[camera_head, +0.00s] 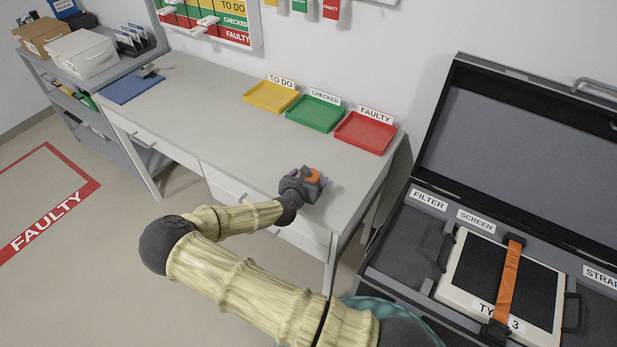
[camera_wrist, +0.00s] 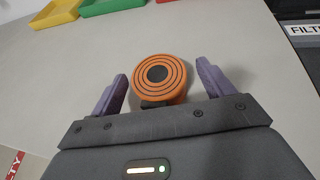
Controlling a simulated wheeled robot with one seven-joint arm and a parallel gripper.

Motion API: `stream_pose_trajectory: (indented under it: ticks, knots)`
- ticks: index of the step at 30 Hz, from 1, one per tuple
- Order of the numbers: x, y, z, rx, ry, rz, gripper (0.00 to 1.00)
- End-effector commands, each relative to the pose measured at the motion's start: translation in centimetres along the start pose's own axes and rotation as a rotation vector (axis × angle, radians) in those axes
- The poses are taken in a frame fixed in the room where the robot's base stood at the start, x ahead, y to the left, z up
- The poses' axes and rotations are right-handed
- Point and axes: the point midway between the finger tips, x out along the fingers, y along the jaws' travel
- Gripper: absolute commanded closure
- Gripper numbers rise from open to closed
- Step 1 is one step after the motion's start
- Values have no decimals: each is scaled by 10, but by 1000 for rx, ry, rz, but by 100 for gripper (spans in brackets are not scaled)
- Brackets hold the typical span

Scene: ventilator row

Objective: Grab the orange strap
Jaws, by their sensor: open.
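A round orange roll (camera_head: 313,174) with dark rings, which looks like a coiled orange strap, is at the front right of the grey desk. In the wrist view the roll (camera_wrist: 160,78) shows its ringed face, with a dark piece at its lower edge. My gripper (camera_head: 305,183) is open around it; in the wrist view the purple fingers of my gripper (camera_wrist: 162,68) stand either side with gaps. Whether the roll touches the desk is unclear. A second orange strap (camera_head: 508,280) lies flat across the screen unit (camera_head: 460,270) in the open case.
Yellow (camera_head: 271,96), green (camera_head: 315,112) and red (camera_head: 364,132) trays stand along the desk's back. The open black case (camera_head: 400,250) is right, with FILTER, SCREEN and STRAP labels. A blue mat (camera_head: 133,88) lies at the left; the desk's middle is clear.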

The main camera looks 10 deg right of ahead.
Motion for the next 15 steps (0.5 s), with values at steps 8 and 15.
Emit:
stream_pose_trajectory:
  ticks: [8, 15]
  knots:
    - [7, 4, -1, -3, 0, 7, 20]
    - [7, 4, -1, -3, 0, 7, 20]
